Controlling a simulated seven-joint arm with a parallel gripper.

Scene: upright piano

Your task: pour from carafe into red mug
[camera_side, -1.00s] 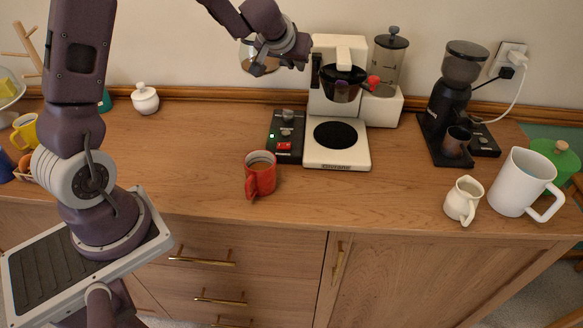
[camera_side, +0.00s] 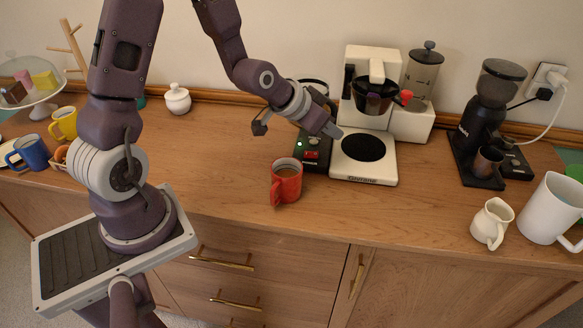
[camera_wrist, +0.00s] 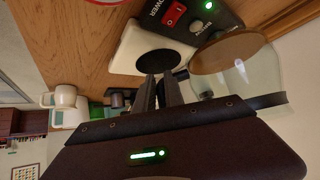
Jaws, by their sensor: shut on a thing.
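The red mug (camera_side: 286,186) stands upright on the wooden counter with brown liquid in it. My gripper (camera_side: 333,130) is above and behind the mug to its right, near the coffee maker's switch box. It is shut on the carafe, whose glass (camera_side: 314,84) shows only in part behind my gripper in the side view. In the wrist view the clear carafe (camera_wrist: 262,78) with brown liquid is right of my gripper's fingers (camera_wrist: 158,85). The grip point is mostly hidden, and I cannot tell the carafe's exact tilt.
The white coffee maker (camera_side: 376,180) stands behind and right of the mug, its hot plate bare. A black grinder (camera_side: 478,130), cream jug (camera_side: 492,222) and large white mug (camera_side: 550,208) are on the right. The counter in front of and left of the red mug is clear.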

